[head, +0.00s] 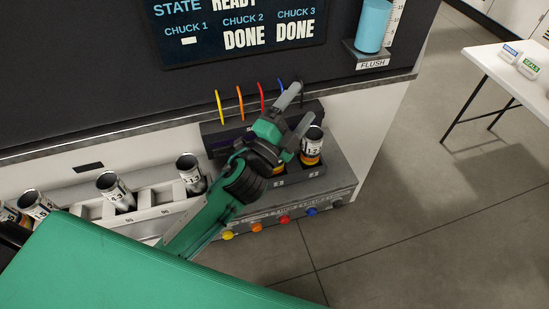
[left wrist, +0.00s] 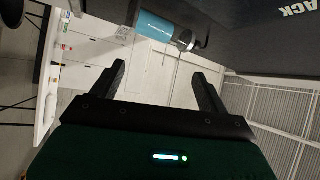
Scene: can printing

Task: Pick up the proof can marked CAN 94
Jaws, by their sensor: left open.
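Several open-topped cans with black-and-white labels stand in a pale slotted rack (head: 150,213) at the left in the head view. They include a can (head: 191,172), a second can (head: 115,190) and a third can (head: 36,204). I cannot read CAN 94 on any of them. Another can (head: 312,146) with an orange-yellow band stands in the grey chuck unit (head: 335,178). My left gripper (head: 296,111) is open and empty, above the chuck unit and close to that can. In the left wrist view its fingers (left wrist: 158,75) are apart with nothing between them. My right gripper is not in view.
A dark panel (head: 240,30) reads DONE for chucks 2 and 3. A light-blue cylinder (head: 373,24) stands on the FLUSH shelf (head: 372,64) and also shows in the left wrist view (left wrist: 154,25). A white table (head: 490,58) is at right. The floor between is clear.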

